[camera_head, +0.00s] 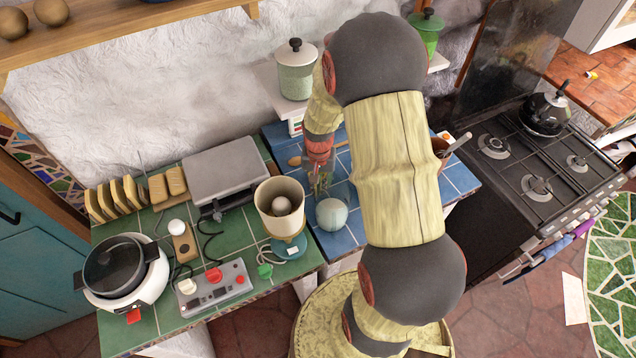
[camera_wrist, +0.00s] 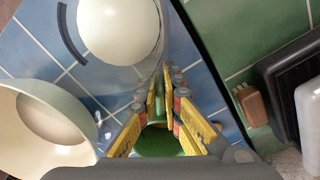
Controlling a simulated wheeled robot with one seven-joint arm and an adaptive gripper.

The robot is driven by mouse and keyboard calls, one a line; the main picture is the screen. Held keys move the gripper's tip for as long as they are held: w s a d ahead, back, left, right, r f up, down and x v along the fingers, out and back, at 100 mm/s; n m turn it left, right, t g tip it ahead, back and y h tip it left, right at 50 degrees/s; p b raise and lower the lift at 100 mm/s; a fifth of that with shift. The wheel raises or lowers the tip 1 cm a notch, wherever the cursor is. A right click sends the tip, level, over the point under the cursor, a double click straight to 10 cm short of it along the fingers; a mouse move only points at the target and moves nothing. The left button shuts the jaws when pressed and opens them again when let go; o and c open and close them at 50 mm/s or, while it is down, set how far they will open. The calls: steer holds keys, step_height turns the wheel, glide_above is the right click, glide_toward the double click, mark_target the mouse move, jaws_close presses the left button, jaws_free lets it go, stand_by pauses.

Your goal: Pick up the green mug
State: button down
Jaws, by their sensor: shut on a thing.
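My gripper (camera_head: 321,184) is over the blue tiled counter (camera_head: 345,240), left of my arm in the head view. In the wrist view my gripper (camera_wrist: 162,112) has its yellow fingers closed in on a green thing, which I take as the green mug (camera_wrist: 158,143). Only a small green part of the mug shows, low between the fingers. I cannot make out the mug clearly in the head view, and cannot tell whether it touches the counter.
A pale round object (camera_head: 333,214) stands close in front of my gripper. A cream cup-topped appliance (camera_head: 280,205) is at its left. A lidded jar (camera_head: 295,72) is on the shelf behind. A grey press (camera_head: 224,172) and a stove (camera_head: 535,165) flank the blue tiles.

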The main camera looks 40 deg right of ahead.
step_height(320, 180, up, 18)
steer(key=p, duration=0.2)
steer(key=w+a, duration=0.2)
steer(key=a, duration=0.6)
steer(key=w+a, duration=0.2)
steer(key=a, duration=0.7)
steer(key=shift+w+a+b, duration=0.25)
steer(key=shift+w+b, duration=0.05)
steer(key=c, duration=2.5)
jaws_free()
jaws_close()
